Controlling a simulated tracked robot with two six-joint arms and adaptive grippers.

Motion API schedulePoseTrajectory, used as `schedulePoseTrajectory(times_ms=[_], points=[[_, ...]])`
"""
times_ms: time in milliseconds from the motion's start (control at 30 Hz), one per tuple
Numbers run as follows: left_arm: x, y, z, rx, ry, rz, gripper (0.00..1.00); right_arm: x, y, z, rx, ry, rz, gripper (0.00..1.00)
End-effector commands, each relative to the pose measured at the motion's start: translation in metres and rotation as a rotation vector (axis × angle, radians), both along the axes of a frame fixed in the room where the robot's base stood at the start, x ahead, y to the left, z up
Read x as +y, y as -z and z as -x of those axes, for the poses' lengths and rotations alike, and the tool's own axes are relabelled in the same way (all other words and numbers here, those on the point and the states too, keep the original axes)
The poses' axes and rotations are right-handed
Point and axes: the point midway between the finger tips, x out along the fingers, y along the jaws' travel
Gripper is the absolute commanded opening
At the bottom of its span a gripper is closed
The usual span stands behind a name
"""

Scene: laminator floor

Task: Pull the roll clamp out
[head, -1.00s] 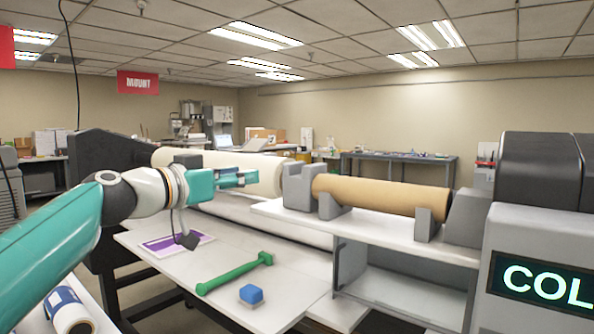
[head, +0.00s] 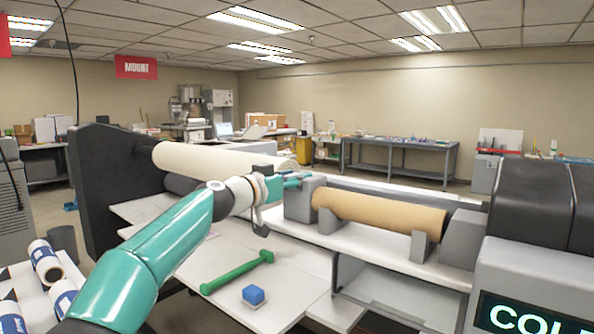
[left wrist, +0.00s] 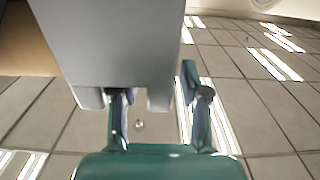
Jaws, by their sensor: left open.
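A grey block, apparently the roll clamp (head: 297,208), stands at the left end of a brown roll (head: 380,217). In the left wrist view a big grey block (left wrist: 105,45) with a notched edge, likely the same clamp, fills the upper left. My left gripper (head: 295,180) is open at the upper left of the clamp. In the left wrist view its fingers (left wrist: 155,85) are apart, one overlapping the block's notched edge and the other beside the block. I cannot tell whether they touch it. My right gripper is not in view.
Grey cradle supports (head: 420,246) hold the brown roll. A long white roll (head: 220,164) lies behind my left arm. A green mallet-like tool (head: 235,273) and a blue block (head: 253,295) lie on the white table (head: 205,308). A machine with a display (head: 530,312) stands at right.

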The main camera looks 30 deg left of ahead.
Motion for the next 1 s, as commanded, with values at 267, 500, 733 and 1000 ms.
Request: schedulePoseTrajectory(times_ms=[267,500,733,1000], points=[[-0.0008,0.0003,-0.0042,-0.001,0.001,0.000,0.46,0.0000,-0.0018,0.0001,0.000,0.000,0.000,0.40],[-0.0010,0.0004,-0.0042,0.000,0.001,0.000,0.19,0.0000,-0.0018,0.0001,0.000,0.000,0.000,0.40],[-0.0010,0.0004,-0.0041,0.000,0.001,0.001,0.00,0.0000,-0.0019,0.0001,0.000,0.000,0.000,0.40],[0.0028,0.0007,-0.0046,0.000,0.000,0.000,0.00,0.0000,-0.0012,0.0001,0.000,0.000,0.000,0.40]])
